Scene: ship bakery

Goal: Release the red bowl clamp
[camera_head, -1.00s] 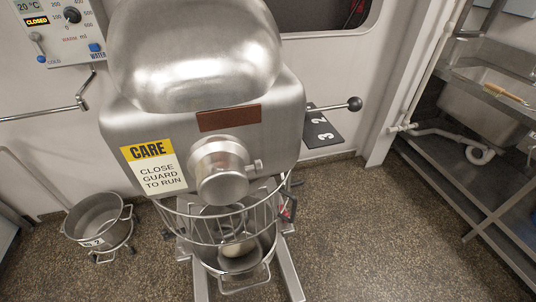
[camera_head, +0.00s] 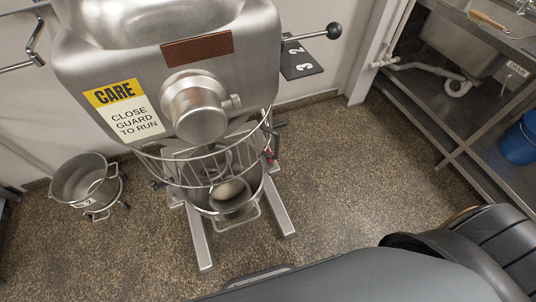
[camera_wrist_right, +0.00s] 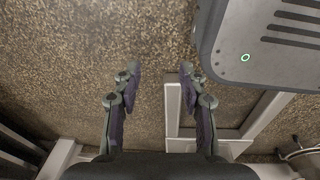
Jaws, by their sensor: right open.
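The mixer (camera_head: 255,50) stands at the left of the head view. Under its wire guard (camera_head: 170,180) hangs a metal bowl (camera_head: 258,183) with a pale lump (camera_head: 227,190) inside. The red clamp (camera_head: 269,155) shows as a small red patch at the bowl's right side, partly behind the guard. It is too small to tell its position. My right gripper (camera_wrist_right: 159,74) is open and empty in the right wrist view, with speckled floor between its fingertips. The clamp does not show there. My left gripper is not in view.
A second pot (camera_head: 75,178) on a wheeled stand is left of the mixer. A lever knob (camera_head: 334,30) sticks out at the mixer's right. Metal shelving (camera_head: 440,115) and a blue bucket (camera_head: 520,140) stand at the right. Floor (camera_head: 350,170) between mixer and shelving is clear.

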